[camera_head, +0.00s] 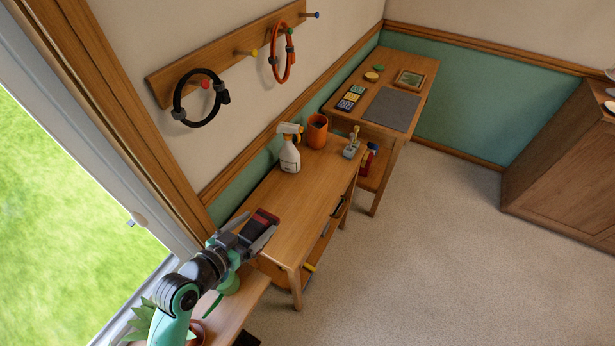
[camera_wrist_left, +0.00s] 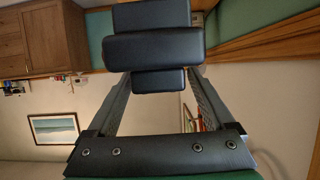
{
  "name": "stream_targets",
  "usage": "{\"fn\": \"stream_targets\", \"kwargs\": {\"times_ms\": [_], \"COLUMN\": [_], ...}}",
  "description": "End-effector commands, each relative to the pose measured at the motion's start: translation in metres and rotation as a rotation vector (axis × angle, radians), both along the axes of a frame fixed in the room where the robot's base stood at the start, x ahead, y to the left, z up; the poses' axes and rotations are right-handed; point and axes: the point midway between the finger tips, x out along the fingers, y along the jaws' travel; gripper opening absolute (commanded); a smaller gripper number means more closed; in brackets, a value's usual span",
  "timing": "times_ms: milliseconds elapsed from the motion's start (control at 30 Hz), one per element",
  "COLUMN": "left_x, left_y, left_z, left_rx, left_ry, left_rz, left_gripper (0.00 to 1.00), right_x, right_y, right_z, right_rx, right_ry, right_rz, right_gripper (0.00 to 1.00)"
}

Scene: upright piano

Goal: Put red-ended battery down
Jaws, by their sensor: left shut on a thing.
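My left gripper (camera_head: 255,232) is shut on the red-ended battery (camera_head: 264,216), a dark block with a dull red part. The battery is over the near left end of the wooden bench (camera_head: 300,213). I cannot tell whether it touches the bench top. In the left wrist view the battery (camera_wrist_left: 153,47) shows as stacked dark blocks between the fingers of the left gripper (camera_wrist_left: 160,82); no red shows there. My right gripper is in neither view.
A white spray bottle (camera_head: 289,155), an orange pot (camera_head: 317,130) and a small grey item (camera_head: 351,146) stand farther along the bench. A desk (camera_head: 408,71) with a grey mat stands beyond. A potted plant (camera_head: 143,322) is below my arm. The middle bench top is clear.

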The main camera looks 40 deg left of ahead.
Motion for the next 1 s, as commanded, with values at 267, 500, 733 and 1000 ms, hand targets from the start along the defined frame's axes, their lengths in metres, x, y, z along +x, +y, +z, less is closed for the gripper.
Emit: {"fn": "stream_targets", "kwargs": {"times_ms": [267, 500, 733, 1000], "left_x": [0.034, 0.098, 0.129, 0.137], "left_y": [0.006, 0.019, 0.025, 0.027], "left_z": [-0.018, -0.054, -0.091, -0.099], "left_rx": [0.001, -0.001, 0.000, 0.000], "left_ry": [-0.005, -0.002, -0.004, -0.004], "left_rz": [-0.002, -0.002, -0.001, -0.001], "left_gripper": [0.00, 0.00, 0.00, 0.00], "right_x": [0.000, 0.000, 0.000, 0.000], "right_y": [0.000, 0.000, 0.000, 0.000], "right_z": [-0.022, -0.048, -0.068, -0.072], "right_rx": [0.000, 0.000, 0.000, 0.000], "right_ry": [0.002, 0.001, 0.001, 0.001], "right_rz": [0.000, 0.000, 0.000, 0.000], "right_gripper": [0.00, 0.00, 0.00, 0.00]}}
